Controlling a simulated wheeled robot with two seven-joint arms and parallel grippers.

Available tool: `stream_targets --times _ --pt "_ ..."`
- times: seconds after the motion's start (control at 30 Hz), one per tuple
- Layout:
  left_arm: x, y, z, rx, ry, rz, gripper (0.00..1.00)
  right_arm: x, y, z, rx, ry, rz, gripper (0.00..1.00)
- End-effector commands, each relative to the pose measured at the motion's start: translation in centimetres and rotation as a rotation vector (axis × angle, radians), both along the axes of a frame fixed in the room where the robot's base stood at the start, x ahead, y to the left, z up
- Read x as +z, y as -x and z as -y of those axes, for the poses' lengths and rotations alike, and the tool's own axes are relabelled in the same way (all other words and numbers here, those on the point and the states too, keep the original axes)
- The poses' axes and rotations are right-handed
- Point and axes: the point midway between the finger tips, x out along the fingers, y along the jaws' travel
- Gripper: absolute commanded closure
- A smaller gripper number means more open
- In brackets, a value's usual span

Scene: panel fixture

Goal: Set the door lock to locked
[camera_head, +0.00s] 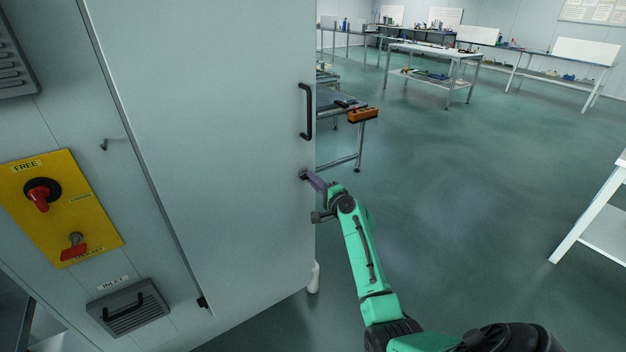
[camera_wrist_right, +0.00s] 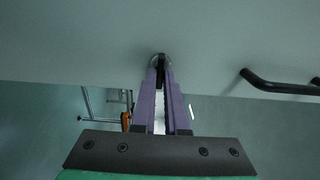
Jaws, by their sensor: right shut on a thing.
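The grey cabinet door (camera_head: 210,130) is a tall flat panel, and it looks closed. The small dark door lock (camera_head: 303,175) sits near the door's right edge, below the black door handle (camera_head: 307,112). My right gripper (camera_head: 310,178), with purple fingers on a green arm, reaches the lock from the right. In the right wrist view the purple fingers (camera_wrist_right: 161,72) converge and are shut on the small round lock (camera_wrist_right: 161,59). The fingers hide most of the lock, so I cannot tell its setting. My left gripper is not in view.
A yellow plate (camera_head: 70,215) with red switches is on the cabinet at left, above a grey vent with a handle (camera_head: 128,308). The door handle (camera_wrist_right: 280,87) is right of my fingers in the wrist view. Benches stand behind; the floor (camera_head: 450,170) right of the cabinet is clear.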

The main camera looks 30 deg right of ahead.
Motion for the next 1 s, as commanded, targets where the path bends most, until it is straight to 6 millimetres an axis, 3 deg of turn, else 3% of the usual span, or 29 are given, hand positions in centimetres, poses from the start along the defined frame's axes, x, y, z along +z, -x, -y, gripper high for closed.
stream_targets --times 0.43,0.5,0.53,0.87,1.0 --pt "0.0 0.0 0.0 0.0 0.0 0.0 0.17 -0.2 0.0 -0.1 0.002 -0.015 -0.002 1.0" --pt "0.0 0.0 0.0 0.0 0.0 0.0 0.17 -0.2 0.0 -0.1 0.002 -0.015 -0.002 0.66" --pt "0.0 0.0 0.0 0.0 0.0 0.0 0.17 -0.1 0.0 -0.1 0.002 -0.014 -0.002 0.59" --pt "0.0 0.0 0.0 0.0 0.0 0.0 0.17 -0.1 0.1 0.0 0.001 -0.012 -0.001 0.59" --pt "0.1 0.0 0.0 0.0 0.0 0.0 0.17 -0.1 1.5 -0.1 0.001 -0.012 -0.002 0.59"
